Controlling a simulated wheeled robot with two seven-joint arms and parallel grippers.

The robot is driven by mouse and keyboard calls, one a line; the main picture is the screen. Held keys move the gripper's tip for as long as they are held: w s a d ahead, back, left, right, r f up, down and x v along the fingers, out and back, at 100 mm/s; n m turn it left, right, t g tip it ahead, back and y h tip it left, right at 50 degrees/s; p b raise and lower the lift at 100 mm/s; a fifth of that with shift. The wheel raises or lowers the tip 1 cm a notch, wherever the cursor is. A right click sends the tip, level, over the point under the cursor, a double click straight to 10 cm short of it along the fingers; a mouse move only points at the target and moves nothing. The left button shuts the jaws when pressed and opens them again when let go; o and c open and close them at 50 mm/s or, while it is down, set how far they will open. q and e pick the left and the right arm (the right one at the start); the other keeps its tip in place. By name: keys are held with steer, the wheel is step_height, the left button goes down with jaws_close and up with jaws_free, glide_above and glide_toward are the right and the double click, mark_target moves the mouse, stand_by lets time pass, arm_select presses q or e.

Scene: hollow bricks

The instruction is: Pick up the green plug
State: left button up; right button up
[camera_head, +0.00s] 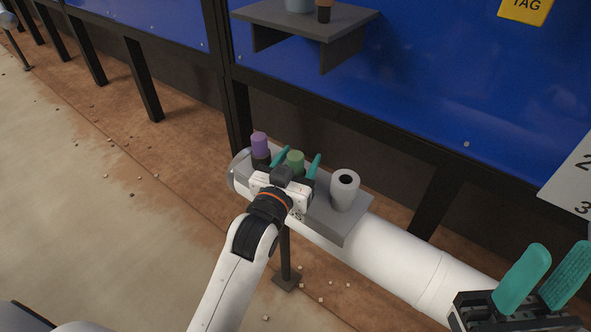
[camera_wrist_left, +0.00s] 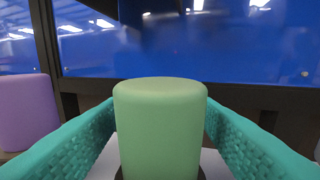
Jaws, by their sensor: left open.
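The green plug (camera_head: 296,158) stands upright on the grey shelf on the white pipe in the head view. It fills the middle of the left wrist view (camera_wrist_left: 160,125), with a dark ring around its foot. My left gripper (camera_head: 297,160) is open, with one teal finger on each side of the plug. In the left wrist view a finger (camera_wrist_left: 85,140) passes on the left and another on the right; I cannot tell whether either touches it. My right gripper (camera_head: 547,277) is at the lower right of the head view, its two teal fingers apart and nothing between them.
A purple plug (camera_head: 259,143) in a dark holder stands left of the green plug. A white hollow cylinder (camera_head: 345,188) stands to its right on the grey shelf (camera_head: 345,226). Behind are a blue panel (camera_head: 400,80) and an upper shelf (camera_head: 300,22) holding other pieces.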

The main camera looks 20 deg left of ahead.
arm_select(q)
steer(key=shift+w, duration=0.25)
steer(key=c, duration=1)
steer(key=shift+r, duration=0.1)
steer(key=shift+c, duration=0.2)
